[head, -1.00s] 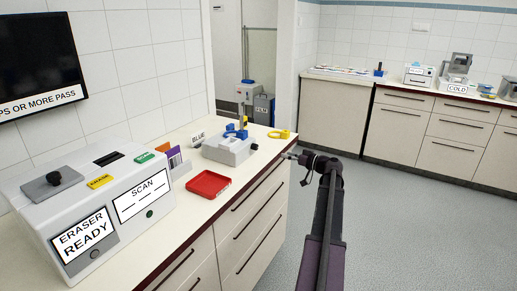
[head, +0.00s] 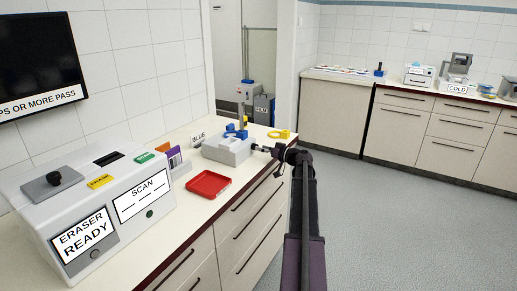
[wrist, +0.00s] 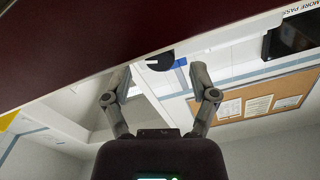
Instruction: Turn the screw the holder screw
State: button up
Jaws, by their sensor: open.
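The holder is a grey block (head: 222,150) with blue parts (head: 236,133) on top, on the left counter in the head view. My gripper (head: 256,147) is at the block's right side, by the counter edge; the head view is too small to show a gap or contact. In the wrist view my gripper (wrist: 164,88) is open, with its two fingers apart and nothing between the tips. A dark round knob-like part (wrist: 160,62), perhaps the holder's screw, shows just beyond the fingertips, beside a blue piece (wrist: 181,62). The screw is not clear in the head view.
The dark red counter edge (wrist: 80,40) fills the wrist view's upper left, close to the fingers. A red tray (head: 208,184), a yellow ring-like item (head: 279,134) and the white eraser machine (head: 95,205) are on the same counter. The floor (head: 390,220) to the right is clear.

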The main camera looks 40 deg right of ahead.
jog(key=shift+x, duration=0.95)
grip_shut()
